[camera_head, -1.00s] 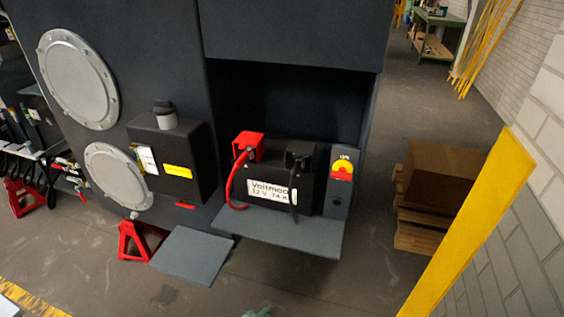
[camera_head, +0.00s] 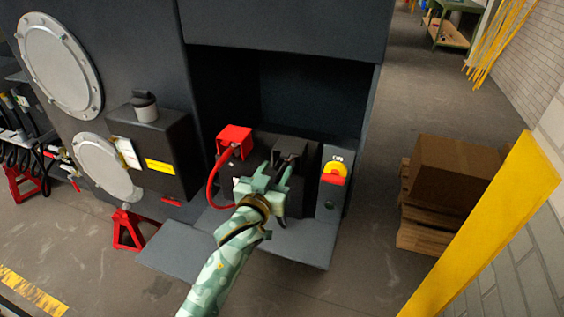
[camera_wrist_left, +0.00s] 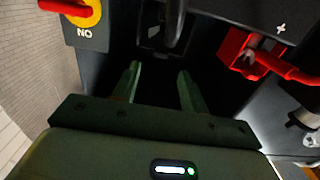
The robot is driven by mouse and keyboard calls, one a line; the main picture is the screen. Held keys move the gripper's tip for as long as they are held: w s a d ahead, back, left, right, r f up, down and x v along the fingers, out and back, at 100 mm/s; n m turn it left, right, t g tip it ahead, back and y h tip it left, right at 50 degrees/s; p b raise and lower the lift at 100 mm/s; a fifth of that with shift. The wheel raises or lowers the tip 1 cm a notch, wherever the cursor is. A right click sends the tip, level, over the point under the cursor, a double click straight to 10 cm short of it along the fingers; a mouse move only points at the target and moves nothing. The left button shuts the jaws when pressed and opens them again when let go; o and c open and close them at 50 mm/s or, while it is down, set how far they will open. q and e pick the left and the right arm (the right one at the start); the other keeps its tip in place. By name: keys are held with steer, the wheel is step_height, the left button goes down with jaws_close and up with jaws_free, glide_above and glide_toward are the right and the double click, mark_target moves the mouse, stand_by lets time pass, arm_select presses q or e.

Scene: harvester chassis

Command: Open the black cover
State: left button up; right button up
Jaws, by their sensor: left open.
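The black cover (camera_head: 290,148) sits on the right part of the top of the dark battery (camera_head: 307,193), over one terminal. In the left wrist view the black cover (camera_wrist_left: 158,36) shows at the top centre, dark and hard to make out, with a black cable running by it. My left gripper (camera_head: 272,178) is open and in front of the battery, just below the black cover in the head view. Its two green fingers (camera_wrist_left: 160,85) point toward the cover with nothing between them. The gripper hides most of the battery's label. My right gripper is not in view.
A red terminal cover (camera_head: 234,141) with a red cable is left of the black one. A red and yellow switch (camera_head: 334,172) stands close on the right. The battery rests on a grey shelf (camera_head: 300,243) in a dark recess with a wall above.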

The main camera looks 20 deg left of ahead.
mark_target(284, 157)
arm_select(q)
steer(key=w, duration=0.4)
steer(key=shift+w+b, duration=0.15)
steer(key=shift+b, duration=0.2)
steer(key=shift+w+d, duration=0.1)
steer(key=shift+w, duration=0.25)
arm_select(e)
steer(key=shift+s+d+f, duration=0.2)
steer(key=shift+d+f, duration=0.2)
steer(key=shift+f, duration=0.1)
